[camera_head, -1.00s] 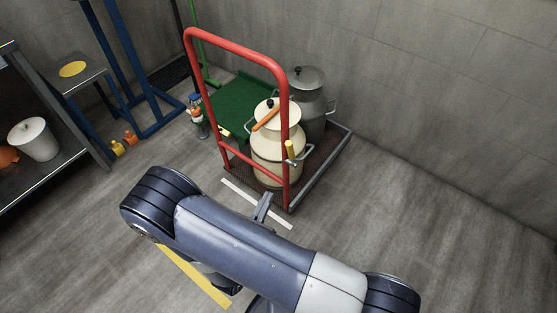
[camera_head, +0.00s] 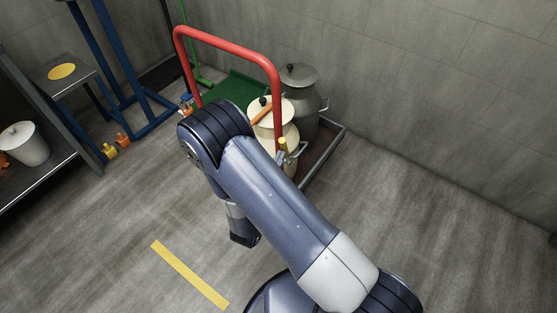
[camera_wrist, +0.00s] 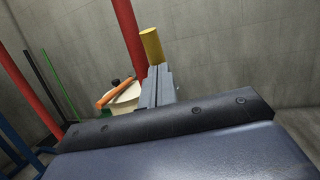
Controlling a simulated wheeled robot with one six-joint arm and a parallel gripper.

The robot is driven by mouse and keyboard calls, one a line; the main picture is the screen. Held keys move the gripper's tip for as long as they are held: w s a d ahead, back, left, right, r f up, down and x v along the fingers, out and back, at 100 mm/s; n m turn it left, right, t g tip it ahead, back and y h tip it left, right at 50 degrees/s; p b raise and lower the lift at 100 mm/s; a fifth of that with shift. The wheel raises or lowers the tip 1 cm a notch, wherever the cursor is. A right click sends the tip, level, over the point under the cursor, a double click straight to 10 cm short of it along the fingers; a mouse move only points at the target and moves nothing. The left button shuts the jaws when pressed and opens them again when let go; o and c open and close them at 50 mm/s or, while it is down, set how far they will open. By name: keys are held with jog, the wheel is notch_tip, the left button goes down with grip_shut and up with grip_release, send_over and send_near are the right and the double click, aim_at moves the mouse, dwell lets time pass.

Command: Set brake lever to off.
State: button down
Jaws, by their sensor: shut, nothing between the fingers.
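A short yellow grip (camera_head: 283,142) stands at the right post of the red cart handle (camera_head: 228,43); I take it to be the brake lever. It also shows as a yellow cylinder in the wrist view (camera_wrist: 152,45), slightly tilted. My gripper (camera_wrist: 157,72) is shut and empty, its tips right at the lower end of the yellow grip; I cannot tell whether they touch. In the head view, my gripper (camera_head: 280,156) shows just below the grip, with much of the cart hidden by my arm.
A cream can (camera_head: 290,133) with an orange bar (camera_head: 262,115) across its lid and a grey can (camera_head: 303,105) stand on the cart. A shelf with a white pot (camera_head: 24,144) is at left. Floor at right is clear.

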aim_at(284, 148)
jog(key=w+g+p, duration=0.1)
jog(key=p, duration=0.1)
jog(key=w+d+r+g+y+p, duration=0.1)
jog(key=g, duration=0.1)
jog(key=shift+d+r+m+p, duration=0.25)
jog(key=shift+d+m+p, duration=0.05)
jog(key=shift+m+p, duration=0.1)
dwell(0.4)
